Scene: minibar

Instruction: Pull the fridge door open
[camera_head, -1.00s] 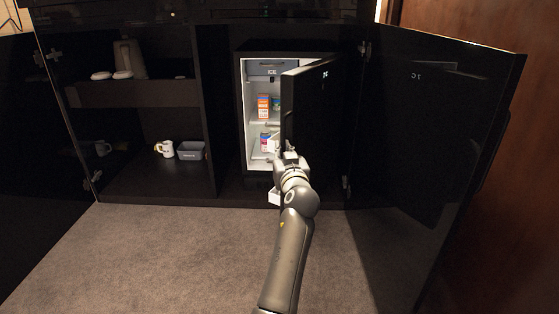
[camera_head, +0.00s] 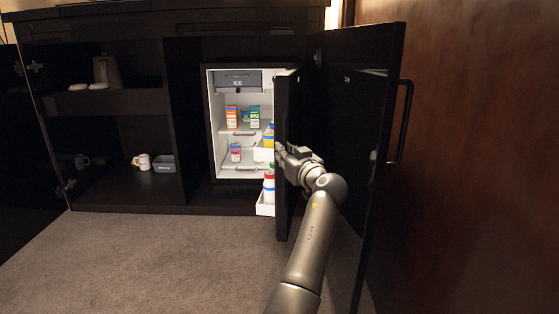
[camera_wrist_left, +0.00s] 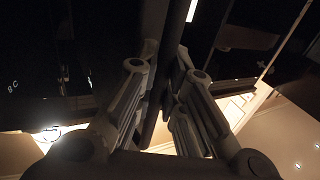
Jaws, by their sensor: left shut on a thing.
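The black fridge door (camera_head: 286,185) stands wide open, swung out to the right and nearly edge-on in the head view. The fridge's white interior (camera_head: 221,130) shows an ice compartment, cartons, bottles and door shelves. My left gripper (camera_head: 288,158) is at the door's free edge, around mid-height. In the left wrist view, its fingers (camera_wrist_left: 163,75) are shut on both sides of a dark upright part of the door. I cannot tell whether that is its edge or handle. My right gripper is not in view.
An open black cabinet door (camera_head: 366,150) stands close to the right of the fridge door and my left arm. Left of the fridge, shelves hold a kettle (camera_head: 108,72), a white mug (camera_head: 143,161) and a grey bin (camera_head: 164,164). The carpet (camera_head: 160,250) in front is clear.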

